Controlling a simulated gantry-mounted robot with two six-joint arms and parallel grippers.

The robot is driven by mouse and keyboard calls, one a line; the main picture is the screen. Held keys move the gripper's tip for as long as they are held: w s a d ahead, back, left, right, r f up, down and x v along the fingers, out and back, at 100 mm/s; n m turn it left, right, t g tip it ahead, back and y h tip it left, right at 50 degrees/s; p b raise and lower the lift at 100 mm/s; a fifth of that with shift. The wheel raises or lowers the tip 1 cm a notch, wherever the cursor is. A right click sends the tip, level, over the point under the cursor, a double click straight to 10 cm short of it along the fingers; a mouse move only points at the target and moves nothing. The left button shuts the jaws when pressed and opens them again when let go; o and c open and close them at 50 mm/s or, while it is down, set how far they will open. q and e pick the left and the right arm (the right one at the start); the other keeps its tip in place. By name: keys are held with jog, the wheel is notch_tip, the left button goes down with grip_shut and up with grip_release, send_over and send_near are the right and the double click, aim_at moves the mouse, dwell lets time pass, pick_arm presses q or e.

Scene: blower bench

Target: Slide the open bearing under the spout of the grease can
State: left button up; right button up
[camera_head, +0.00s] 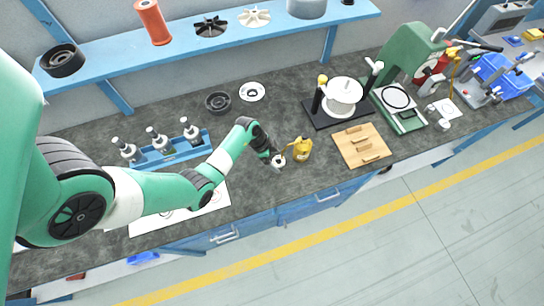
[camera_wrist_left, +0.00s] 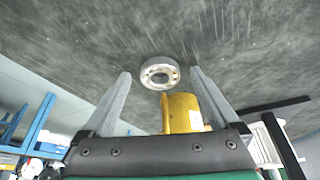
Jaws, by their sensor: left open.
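The open bearing (camera_head: 278,161), a pale metal ring, lies on the dark bench top. The yellow grease can (camera_head: 302,150) stands just to its right, with its spout towards the bearing. My left gripper (camera_head: 271,155) is low over the bench at the bearing. In the left wrist view the bearing (camera_wrist_left: 160,72) shows between and just beyond the tips of the open fingers (camera_wrist_left: 160,84), with nothing held. The can (camera_wrist_left: 183,112) is partly hidden behind the gripper there. I cannot tell whether the fingers touch the bearing. My right gripper is out of view.
A wooden board (camera_head: 361,145) lies right of the can. A black stand with a white spool (camera_head: 343,97) is behind it. A blue rack of bottles (camera_head: 160,154) and a white sheet (camera_head: 160,219) are to the left.

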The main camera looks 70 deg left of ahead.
pick_arm(q)
jog(key=c, duration=1.4)
jog(key=o, duration=1.4)
jog(key=shift+r, duration=0.1)
jog(key=p+v, duration=0.5)
jog(key=v, duration=0.6)
jog(key=shift+p, duration=0.3)
jog(key=shift+s+r, duration=0.1)
